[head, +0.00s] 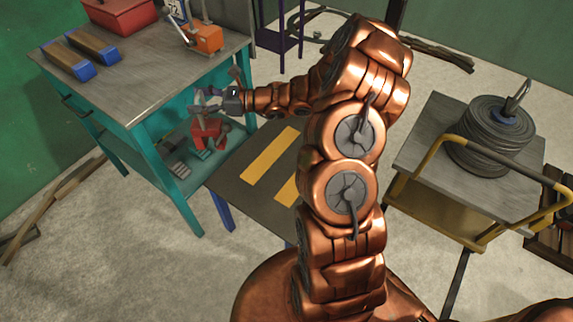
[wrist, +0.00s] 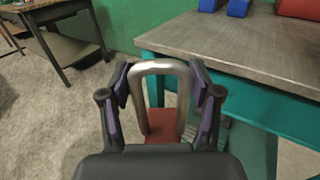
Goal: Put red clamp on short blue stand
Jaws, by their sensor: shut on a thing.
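The red clamp (head: 207,133) shows in the head view beside the teal workbench, in front of its open lower part. In the wrist view its grey metal loop (wrist: 158,67) stands between the fingers, with the red body (wrist: 162,124) below it. My gripper (head: 212,103) is shut on the loop; the fingers also show in the wrist view (wrist: 161,98). The short blue stand (head: 236,168) has a dark top with yellow stripes and a blue leg. It is just right of the clamp in the head view, partly hidden by my arm. Its top looks bare where visible.
The teal workbench (head: 130,92) carries an orange tool (head: 204,38), blue-ended bars (head: 82,70) and a red box (head: 120,14). Its lower shelf (head: 185,168) holds small grey pieces. A yellow-railed cart (head: 425,150) with a cable coil (head: 490,135) stands right.

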